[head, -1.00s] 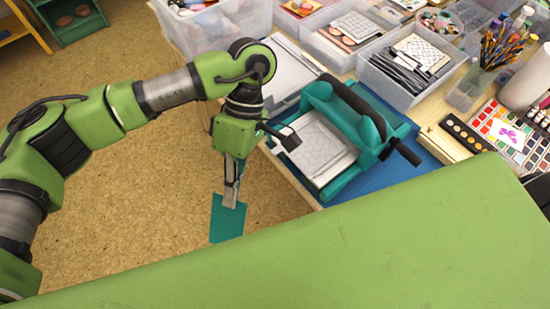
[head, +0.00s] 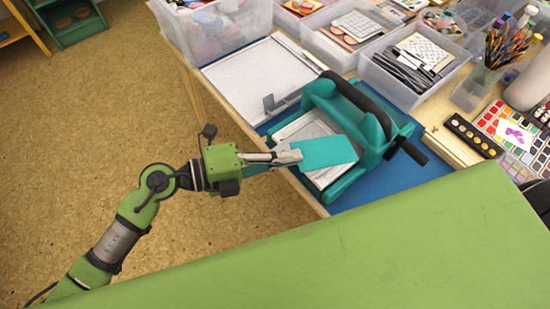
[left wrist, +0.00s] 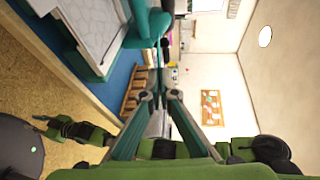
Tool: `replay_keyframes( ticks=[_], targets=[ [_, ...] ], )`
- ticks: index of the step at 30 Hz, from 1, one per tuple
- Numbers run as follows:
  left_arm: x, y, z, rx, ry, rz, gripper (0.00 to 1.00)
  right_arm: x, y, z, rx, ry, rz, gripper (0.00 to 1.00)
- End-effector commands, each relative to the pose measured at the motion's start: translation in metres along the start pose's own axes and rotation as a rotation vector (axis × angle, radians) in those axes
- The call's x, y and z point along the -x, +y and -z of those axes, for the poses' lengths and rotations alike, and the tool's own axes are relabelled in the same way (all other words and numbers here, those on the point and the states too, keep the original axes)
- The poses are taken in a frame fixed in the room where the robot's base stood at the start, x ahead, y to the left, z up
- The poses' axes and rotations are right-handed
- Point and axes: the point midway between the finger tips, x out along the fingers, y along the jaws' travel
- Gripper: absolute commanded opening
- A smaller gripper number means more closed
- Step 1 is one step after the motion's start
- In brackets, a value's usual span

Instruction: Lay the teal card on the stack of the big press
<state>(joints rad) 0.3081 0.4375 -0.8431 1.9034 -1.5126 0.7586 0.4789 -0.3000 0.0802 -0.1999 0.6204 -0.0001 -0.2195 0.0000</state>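The teal card (head: 328,153) is pinched at its left end by my left gripper (head: 287,156). It is held over the front left part of the big press, partly covering the stack. In the left wrist view the card (left wrist: 160,72) shows nearly edge-on beyond the fingertips (left wrist: 160,97). The big press (head: 375,130) is teal with a black handle. Its pale patterned stack (head: 296,131) lies on the bed and also shows in the left wrist view (left wrist: 92,22). A green arm part, perhaps my right gripper (left wrist: 45,119), shows small at lower left there; its fingers are unclear.
The press stands on a blue mat (head: 400,180) at the table's front edge. A grey ridged board (head: 255,75) lies behind it at left. Clear bins (head: 410,95), a brush cup (head: 485,80) and paint pans (head: 472,135) crowd the back and right.

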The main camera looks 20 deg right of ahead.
Motion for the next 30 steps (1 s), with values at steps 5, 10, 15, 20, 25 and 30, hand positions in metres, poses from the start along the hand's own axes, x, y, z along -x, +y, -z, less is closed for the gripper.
replay_keyframes(
  ticks=[5,10,15,20,25,30],
  targets=[
    [0.002,0.03,-0.021,0.039,-0.227,0.107,0.0,-0.007,-0.003,0.0,-0.002,0.001,0.003,0.24],
    [0.007,0.049,-0.033,0.036,-0.336,0.157,0.0,-0.009,-0.003,0.0,-0.002,0.002,0.004,0.24],
    [0.009,0.054,-0.036,0.03,-0.365,0.17,0.0,-0.01,-0.003,0.0,-0.002,0.001,0.003,0.24],
    [0.009,0.054,-0.036,0.028,-0.365,0.17,0.0,-0.01,-0.003,0.0,-0.002,0.001,0.003,0.24],
    [0.01,0.054,-0.036,0.028,-0.362,0.169,0.0,-0.009,-0.002,0.0,-0.001,0.0,0.002,0.24],
    [0.011,0.063,-0.036,0.028,-0.36,0.17,0.0,-0.014,0.001,-0.001,0.0,-0.001,-0.001,0.24]
  ],
)
